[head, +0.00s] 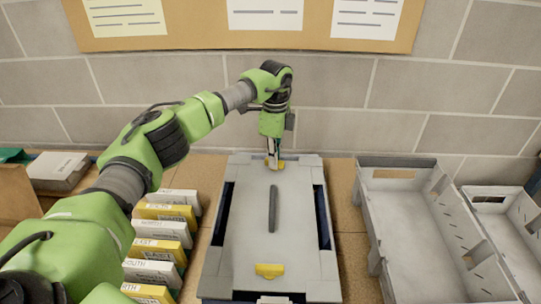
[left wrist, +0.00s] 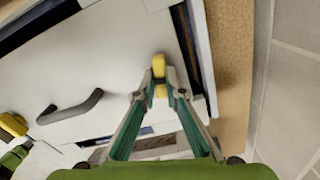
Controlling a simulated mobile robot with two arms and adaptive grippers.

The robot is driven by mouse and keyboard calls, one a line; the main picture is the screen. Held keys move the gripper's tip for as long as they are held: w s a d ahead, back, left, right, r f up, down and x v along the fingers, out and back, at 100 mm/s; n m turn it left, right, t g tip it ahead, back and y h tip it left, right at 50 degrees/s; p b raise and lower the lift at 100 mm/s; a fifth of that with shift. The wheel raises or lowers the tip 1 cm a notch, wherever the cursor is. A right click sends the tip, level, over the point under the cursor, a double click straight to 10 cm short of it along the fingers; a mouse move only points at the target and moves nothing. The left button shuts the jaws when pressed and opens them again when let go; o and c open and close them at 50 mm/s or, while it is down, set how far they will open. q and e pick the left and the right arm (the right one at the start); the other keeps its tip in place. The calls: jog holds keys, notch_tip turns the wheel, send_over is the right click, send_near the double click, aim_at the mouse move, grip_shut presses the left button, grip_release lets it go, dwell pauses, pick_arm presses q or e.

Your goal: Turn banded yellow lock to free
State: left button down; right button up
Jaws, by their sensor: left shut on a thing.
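A grey case (head: 235,225) lies on the bench, its flat lid carrying a dark bar handle (head: 273,208). A yellow lock (head: 281,164) sits at its far edge, mostly hidden by my gripper in the head view. My left gripper (head: 273,165) reaches down from above and is shut on this lock. The left wrist view shows the same yellow lock (left wrist: 159,66) between the fingertips; I cannot clearly make out a band on it. A second yellow lock (head: 269,270) sits at the near edge of the lid, apart from the gripper. My right gripper is not in view.
A row of white and yellow boxes (head: 160,229) stands close to the left of the case. An empty grey crate (head: 420,240) stands to the right, with another (head: 505,215) beyond it. The block wall (head: 330,95) is close behind, with a notice board (head: 200,30).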

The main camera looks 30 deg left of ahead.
pick_arm(q)
jog(key=shift+n+p, duration=0.4)
jog(key=shift+n, duration=1.2)
jog(key=c, duration=2.1)
grip_release()
jog(key=shift+r, duration=0.1)
notch_tip(320, 180, up, 12)
jog(key=shift+f, duration=0.1)
